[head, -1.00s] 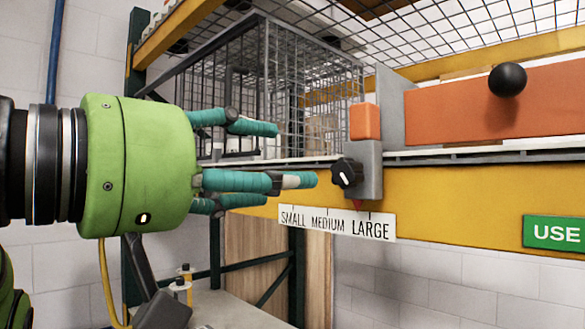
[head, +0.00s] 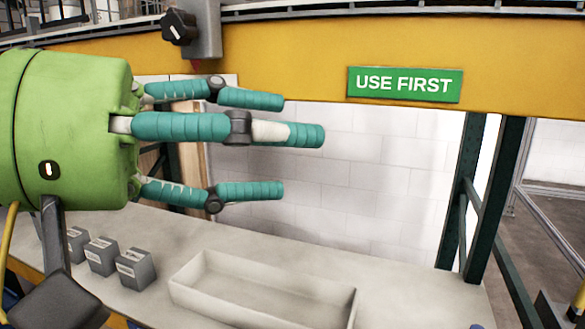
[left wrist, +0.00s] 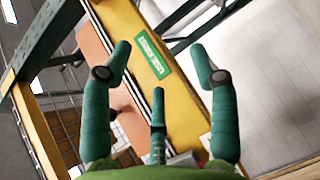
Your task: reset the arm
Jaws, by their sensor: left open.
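My left gripper (head: 285,140) has a green body and several teal fingers. In the head view it reaches in from the left, its fingers spread and empty, in front of the white wall and under the yellow beam (head: 290,62). The left wrist view also shows its open fingers (left wrist: 160,75), with nothing between them. A black knob (head: 180,27) on a grey block is above and behind the fingers, apart from them in the picture. My right gripper is not in view.
A green USE FIRST sign (head: 405,84) is on the beam. Below are a table (head: 400,290), an empty pale tray (head: 180,290) and several small grey boxes (head: 136,268). A dark green rack post (head: 495,190) stands at right.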

